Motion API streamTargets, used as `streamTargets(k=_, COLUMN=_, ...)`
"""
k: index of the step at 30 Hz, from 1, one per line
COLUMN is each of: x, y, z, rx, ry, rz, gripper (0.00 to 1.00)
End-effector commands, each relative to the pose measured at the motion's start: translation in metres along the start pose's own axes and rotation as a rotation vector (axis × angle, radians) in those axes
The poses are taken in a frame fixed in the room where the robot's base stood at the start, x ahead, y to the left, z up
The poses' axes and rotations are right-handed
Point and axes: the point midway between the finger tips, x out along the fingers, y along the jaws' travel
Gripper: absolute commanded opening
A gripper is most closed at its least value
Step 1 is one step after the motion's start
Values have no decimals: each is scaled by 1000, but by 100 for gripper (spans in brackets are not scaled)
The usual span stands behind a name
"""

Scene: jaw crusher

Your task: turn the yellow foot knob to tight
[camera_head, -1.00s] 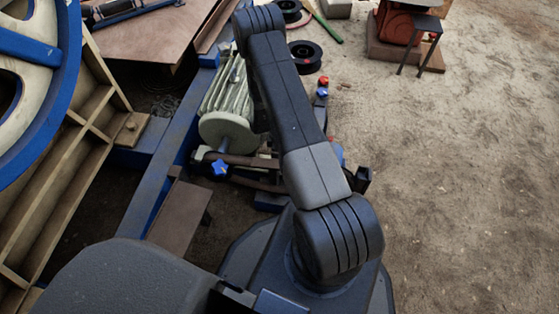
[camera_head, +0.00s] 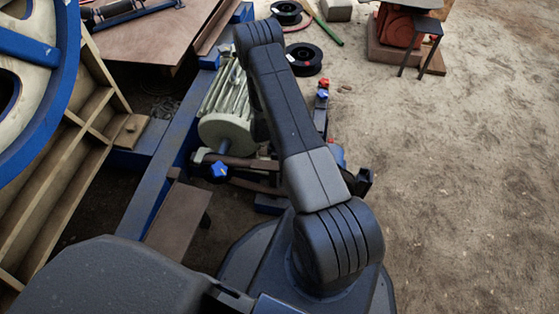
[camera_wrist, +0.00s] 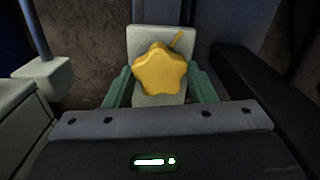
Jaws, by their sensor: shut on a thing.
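The yellow foot knob (camera_wrist: 160,70) is star-shaped and sits in front of a pale block (camera_wrist: 177,35) in the wrist view. A short yellow pointer sticks up at its upper right. My gripper (camera_wrist: 161,78) has its green fingers on either side of the knob and is shut on it. In the head view my arm covers the gripper and the yellow knob, so neither shows there.
A blue star knob (camera_head: 220,170) and a pale motor (camera_head: 226,132) are left of my arm. Red knobs (camera_head: 323,82) stand to the right. A black spool (camera_head: 305,58) lies beyond. Open ground lies right.

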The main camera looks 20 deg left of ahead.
Motion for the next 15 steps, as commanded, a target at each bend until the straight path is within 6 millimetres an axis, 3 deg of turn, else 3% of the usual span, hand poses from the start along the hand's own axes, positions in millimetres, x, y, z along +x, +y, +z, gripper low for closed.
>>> streamTargets(k=8, x=1, y=0, z=0, rx=79, ry=0, rz=-1, gripper=27)
streamTargets(k=15, x=2, y=0, z=0, rx=249, ry=0, rz=-1, gripper=27)
